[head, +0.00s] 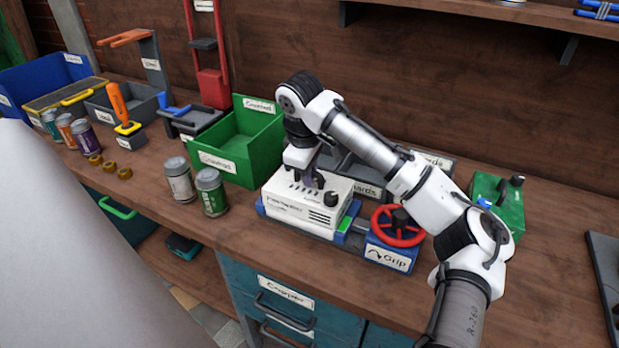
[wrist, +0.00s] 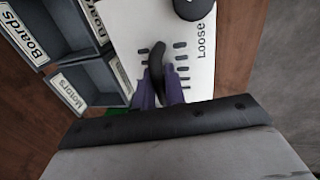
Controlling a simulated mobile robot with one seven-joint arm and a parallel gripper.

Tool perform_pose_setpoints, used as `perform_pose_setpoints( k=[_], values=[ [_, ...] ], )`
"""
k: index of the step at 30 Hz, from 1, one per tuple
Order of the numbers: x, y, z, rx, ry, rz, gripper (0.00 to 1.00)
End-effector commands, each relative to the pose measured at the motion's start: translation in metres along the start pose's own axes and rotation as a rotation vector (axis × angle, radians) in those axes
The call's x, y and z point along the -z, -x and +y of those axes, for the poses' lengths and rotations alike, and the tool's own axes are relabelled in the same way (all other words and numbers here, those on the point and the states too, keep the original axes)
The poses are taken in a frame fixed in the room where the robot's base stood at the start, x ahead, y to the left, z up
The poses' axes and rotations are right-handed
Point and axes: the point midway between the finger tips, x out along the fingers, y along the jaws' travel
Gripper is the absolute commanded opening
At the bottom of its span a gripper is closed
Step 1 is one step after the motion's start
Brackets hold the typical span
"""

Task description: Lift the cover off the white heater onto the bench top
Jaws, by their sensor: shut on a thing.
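The white heater (head: 285,209) sits in a blue holder on the bench top (head: 150,188). Its white cover (head: 335,186) is on top, with dark slots and a black knob (head: 330,198). My gripper (head: 308,182) points down over the cover. In the wrist view my gripper (wrist: 158,85) is shut on a black handle (wrist: 157,58) that stands up from the cover (wrist: 205,70). The word "Loose" shows on the cover there. I see no clear gap between cover and heater. The fingers hide part of the handle.
A red handwheel (head: 398,228) on a blue block labelled "Grip" stands right of the heater. Grey bins (wrist: 85,50) are close behind it. A green bin (head: 225,162) and two cans (head: 211,195) stand to the left. Bench in front is narrow but clear.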

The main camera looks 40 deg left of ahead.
Motion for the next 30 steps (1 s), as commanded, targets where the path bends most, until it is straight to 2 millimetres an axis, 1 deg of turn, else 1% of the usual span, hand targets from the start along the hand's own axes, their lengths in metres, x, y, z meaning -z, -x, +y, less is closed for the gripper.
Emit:
perform_pose_setpoints(
  k=[5, 8, 14, 18, 21, 25, 27, 30],
  values=[
    [0.001, 0.019, 0.004, -0.002, 0.0, 0.002, 0.0],
    [0.001, 0.038, 0.008, -0.003, 0.0, 0.002, 0.0],
    [0.0, 0.087, 0.018, -0.007, -0.001, 0.0, 0.0],
    [0.0, 0.125, 0.025, -0.007, -0.002, -0.001, 0.0],
    [0.0, 0.148, 0.03, -0.005, -0.002, 0.0, 0.0],
    [0.0, 0.172, 0.034, -0.004, -0.001, 0.001, 0.0],
    [0.0, 0.18, 0.036, -0.003, 0.0, 0.0, 0.0],
    [0.0, 0.188, 0.037, -0.002, 0.0, 0.001, 0.0]
  ],
)
